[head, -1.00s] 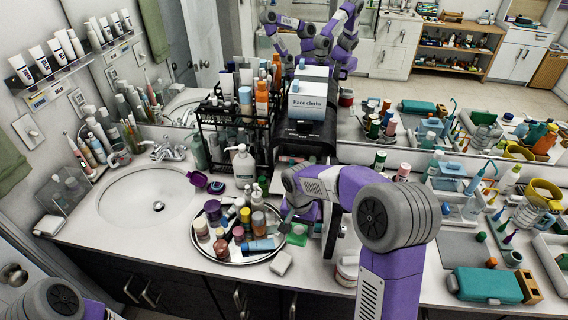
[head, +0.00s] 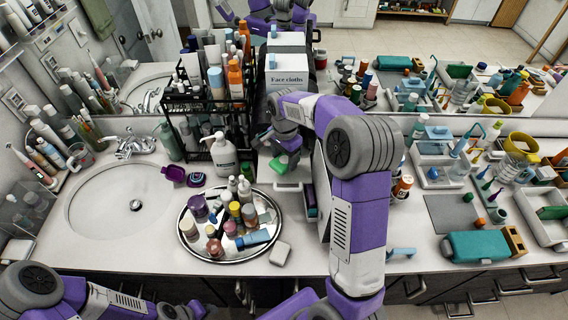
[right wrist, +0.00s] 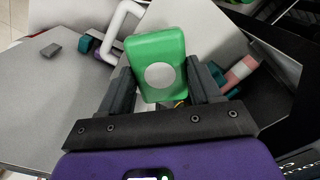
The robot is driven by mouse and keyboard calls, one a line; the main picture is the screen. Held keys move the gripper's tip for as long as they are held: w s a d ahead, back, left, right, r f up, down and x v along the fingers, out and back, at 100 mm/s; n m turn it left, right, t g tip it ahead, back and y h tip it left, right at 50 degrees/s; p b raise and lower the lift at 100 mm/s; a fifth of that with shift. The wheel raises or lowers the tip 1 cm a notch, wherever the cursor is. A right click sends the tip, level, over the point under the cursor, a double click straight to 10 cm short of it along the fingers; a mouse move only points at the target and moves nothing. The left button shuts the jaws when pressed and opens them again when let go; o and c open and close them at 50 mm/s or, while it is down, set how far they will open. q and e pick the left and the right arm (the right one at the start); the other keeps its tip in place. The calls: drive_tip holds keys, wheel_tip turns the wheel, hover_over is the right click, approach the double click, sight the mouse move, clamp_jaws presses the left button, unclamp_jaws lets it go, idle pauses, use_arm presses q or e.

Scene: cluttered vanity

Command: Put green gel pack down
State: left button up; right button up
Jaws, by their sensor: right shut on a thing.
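The green gel pack (head: 279,166) is a rounded green slab with a pale round spot on its face. My right gripper (head: 288,148) is shut on it, above the counter behind and to the right of the round tray. In the right wrist view the pack (right wrist: 157,50) stands out between the two dark fingers (right wrist: 160,88), face toward the camera. I cannot tell its exact height over the surface below.
The round mirrored tray (head: 186,243) holds several bottles and jars. A pump bottle (head: 223,154) stands behind it, with the black rack (head: 202,104) further back. A white soap-like block (head: 280,253) lies right of the tray. Bare counter (head: 150,260) lies left of the tray.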

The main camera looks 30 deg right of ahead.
sight(284, 159)
drive_tip(key=shift+f, duration=1.75)
drive_tip(key=shift+f, duration=0.1)
drive_tip(key=o, duration=1.1)
drive_tip(key=shift+r, duration=0.2)
wheel_tip(284, 159, up, 12)
drive_tip(key=shift+f+p, duration=0.1)
drive_tip(key=shift+p, duration=0.35)
